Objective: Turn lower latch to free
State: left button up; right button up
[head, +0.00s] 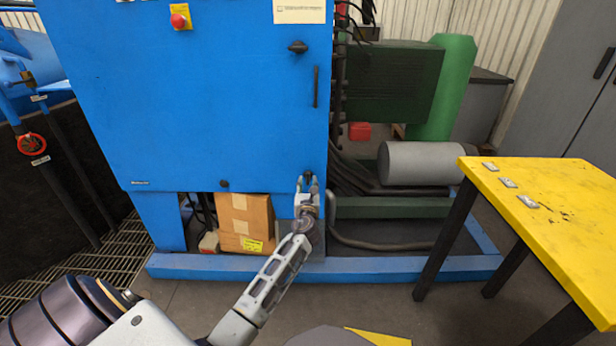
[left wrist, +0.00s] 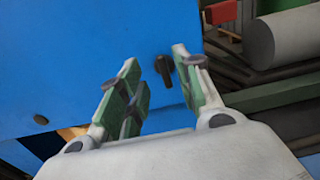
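The lower latch (head: 308,176) is a small black knob at the lower right corner of the blue cabinet door (head: 200,100). It is partly hidden by my left gripper in the head view. In the left wrist view the lower latch (left wrist: 163,70) is dark, looks roughly upright, and appears between the fingertips. My left gripper (head: 307,184) is open in front of it, pointing at the door. Its two green-padded fingers (left wrist: 154,66) stand apart with nothing between them that I can see gripped. Whether they touch the latch I cannot tell. My right gripper is not in view.
An upper latch (head: 298,47) and a black handle (head: 316,87) are on the same door. A cardboard box (head: 245,220) stands beneath the cabinet, beside my left gripper. A yellow table (head: 550,205) is at the right. A grey cylinder (head: 420,163) lies behind it.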

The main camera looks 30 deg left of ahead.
aim_at(308, 175)
pick_arm(q)
jog(key=shift+b+x, duration=0.45)
jog(key=shift+x, duration=1.1)
jog(key=shift+b+x, duration=0.5)
jog(key=shift+x, duration=0.95)
jog(key=shift+w+a+b, duration=0.3)
jog(key=shift+w+a, duration=0.05)
jog(key=shift+w, duration=0.25)
jog(key=shift+w+a, duration=0.15)
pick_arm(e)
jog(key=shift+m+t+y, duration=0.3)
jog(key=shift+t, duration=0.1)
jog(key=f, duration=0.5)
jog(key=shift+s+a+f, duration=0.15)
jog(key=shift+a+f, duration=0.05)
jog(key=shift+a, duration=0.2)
pick_arm(q)
grip_shut()
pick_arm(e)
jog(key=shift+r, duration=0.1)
